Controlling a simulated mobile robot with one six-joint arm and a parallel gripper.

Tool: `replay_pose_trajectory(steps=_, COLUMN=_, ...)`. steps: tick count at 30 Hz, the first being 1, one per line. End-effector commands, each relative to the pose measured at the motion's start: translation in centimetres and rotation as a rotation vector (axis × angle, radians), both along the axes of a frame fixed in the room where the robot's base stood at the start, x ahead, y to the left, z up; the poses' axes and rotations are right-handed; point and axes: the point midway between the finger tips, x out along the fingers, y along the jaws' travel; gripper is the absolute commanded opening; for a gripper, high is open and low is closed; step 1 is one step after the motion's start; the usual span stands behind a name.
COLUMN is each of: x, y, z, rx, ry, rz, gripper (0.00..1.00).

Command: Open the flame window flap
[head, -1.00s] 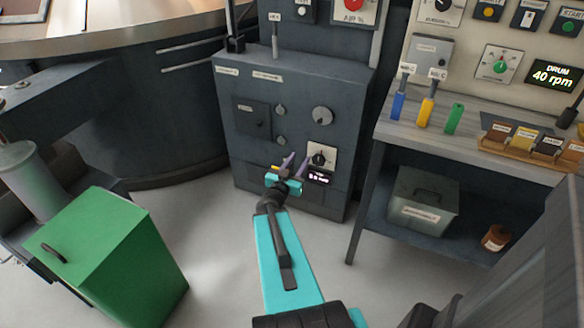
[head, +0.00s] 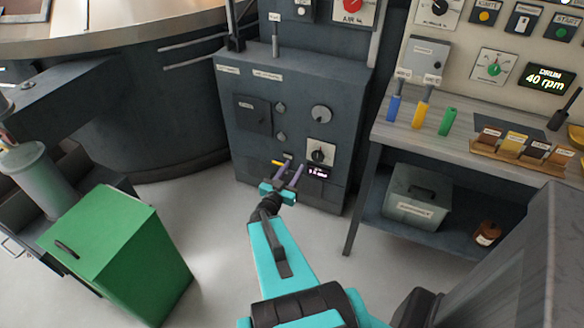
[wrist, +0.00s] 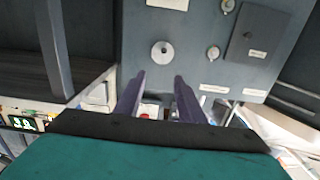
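The flame window flap appears to be the dark square plate (head: 253,114) on the front of the grey burner cabinet (head: 232,165). It lies flat against the panel and looks shut; its label is too small to read.
A round knob (head: 321,115) and a dial (head: 320,153) sit right of the plate. A green box (head: 120,250) stands at the lower left. A workbench (head: 455,150) with coloured handles is at the right. Floor before the cabinet is clear.

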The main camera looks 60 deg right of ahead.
Motion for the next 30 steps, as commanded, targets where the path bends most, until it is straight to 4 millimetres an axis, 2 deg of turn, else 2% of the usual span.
replay_pose_trajectory(steps=13, x=-0.1, y=0.4, z=0.0, rx=-0.001, ry=0.0, rz=0.0, gripper=0.36)
replay_pose_trajectory(steps=20, x=-0.1, y=0.7, z=-0.4, rx=0.008, ry=0.015, rz=-0.009, gripper=0.0)
replay_pose_trajectory(steps=26, x=-0.3, y=2.0, z=-2.1, rx=0.056, ry=0.093, rz=-0.048, gripper=0.0)
replay_pose_trajectory(steps=30, x=-0.8, y=3.9, z=-4.4, rx=0.121, ry=0.195, rz=-0.09, gripper=0.0)
